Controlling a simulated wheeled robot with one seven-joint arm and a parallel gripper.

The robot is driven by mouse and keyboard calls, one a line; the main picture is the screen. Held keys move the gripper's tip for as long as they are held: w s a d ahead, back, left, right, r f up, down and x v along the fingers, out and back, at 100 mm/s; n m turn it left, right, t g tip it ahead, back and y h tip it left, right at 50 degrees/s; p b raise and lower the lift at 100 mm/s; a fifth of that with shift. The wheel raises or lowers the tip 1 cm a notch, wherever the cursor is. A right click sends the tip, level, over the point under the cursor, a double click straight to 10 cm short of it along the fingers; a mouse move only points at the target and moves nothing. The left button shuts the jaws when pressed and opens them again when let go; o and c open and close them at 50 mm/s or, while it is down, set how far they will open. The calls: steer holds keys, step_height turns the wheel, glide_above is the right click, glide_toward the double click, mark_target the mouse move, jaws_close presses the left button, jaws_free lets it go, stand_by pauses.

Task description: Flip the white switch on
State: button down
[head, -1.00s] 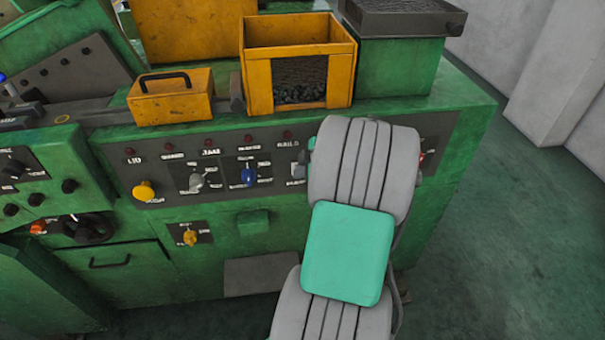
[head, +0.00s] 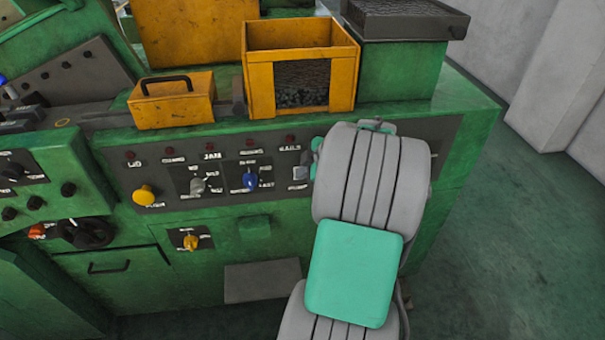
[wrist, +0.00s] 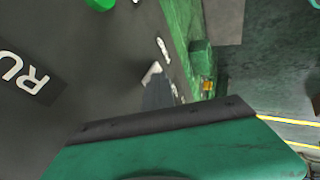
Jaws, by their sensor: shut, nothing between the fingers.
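The white switch (head: 300,173) is a small pale piece on the dark control panel of the green machine, just left of my arm in the head view. In the wrist view, a small white piece (wrist: 151,73), seemingly this switch, shows at the tip of my gripper (wrist: 157,92). The gripper's narrow grey fingers are together with nothing between them. I cannot tell whether they touch the switch or which way it is set. In the head view my grey arm hides most of the gripper.
A yellow knob (head: 144,195), a grey knob (head: 197,186) and a blue knob (head: 250,180) sit left of the switch. An open yellow bin (head: 300,50) and a yellow box with a handle (head: 170,103) stand on the ledge above. The floor at right is clear.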

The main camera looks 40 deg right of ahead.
steer(key=shift+r, duration=0.1)
steer(key=s+a+f+b+v, duration=0.1)
steer(key=a+b+v, duration=0.1)
steer(key=v, duration=1)
steer(key=shift+s+b, duration=0.3)
steer(key=shift+s, duration=0.15)
steer(key=shift+f, duration=0.15)
